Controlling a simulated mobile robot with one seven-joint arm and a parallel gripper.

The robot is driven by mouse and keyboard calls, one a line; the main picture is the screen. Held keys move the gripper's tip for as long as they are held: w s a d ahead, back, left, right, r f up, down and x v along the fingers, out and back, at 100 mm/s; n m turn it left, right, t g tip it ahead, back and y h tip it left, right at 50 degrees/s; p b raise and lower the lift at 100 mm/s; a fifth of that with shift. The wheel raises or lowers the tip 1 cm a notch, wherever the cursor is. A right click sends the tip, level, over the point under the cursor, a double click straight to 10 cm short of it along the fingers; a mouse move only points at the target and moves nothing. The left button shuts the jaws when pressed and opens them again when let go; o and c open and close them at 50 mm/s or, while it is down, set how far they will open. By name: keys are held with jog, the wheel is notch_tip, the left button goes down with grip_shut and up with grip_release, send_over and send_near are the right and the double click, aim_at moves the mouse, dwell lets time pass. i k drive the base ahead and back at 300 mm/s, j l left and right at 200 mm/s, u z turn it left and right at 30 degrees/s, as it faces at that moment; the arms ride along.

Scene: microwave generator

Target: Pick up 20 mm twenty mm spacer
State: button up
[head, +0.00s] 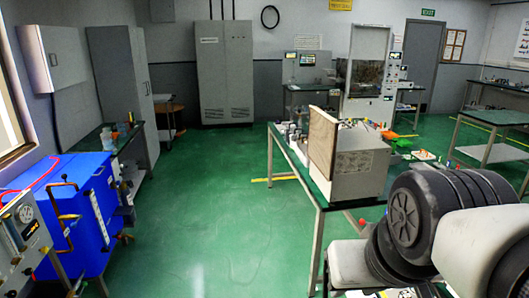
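I cannot pick out the 20 mm spacer in the head view; the small parts on the tables are too small to tell apart. Several small items (291,131) stand at the far left end of the green-topped table (316,196). More small coloured items (424,155) lie on its right side, beyond a grey box-shaped unit (358,175). My arm fills the lower right and hides part of this table. My gripper is not in view.
A brown panel (322,143) stands upright at the unit's left side. A blue cabinet (88,205) with pipes is on the left, near a side bench (112,148) with small containers. A tall grey cabinet (223,70) stands at the back. The green floor (200,215) between is clear.

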aim_at(292, 137)
jog(key=i+u, duration=0.3)
jog(key=i, duration=2.9)
jog(key=i+z, duration=0.3)
jog(key=i+j+z, duration=0.3)
jog(key=i, duration=0.2)
jog(key=i+j+z, duration=0.2)
jog(key=i+z, duration=0.15)
jog(key=i+j+z, duration=0.2)
jog(key=z, duration=0.2)
jog(key=i+j+z, duration=0.25)
jog(key=z, duration=0.15)
jog(key=i+j+z, duration=0.1)
jog(key=j+z, duration=0.3)
jog(key=i+j+z, duration=0.15)
jog(key=j+z, duration=0.95)
jog(key=j, duration=0.25)
jog(key=k+j+z, duration=0.1)
jog(key=j+z, duration=0.15)
jog(key=j, duration=0.3)
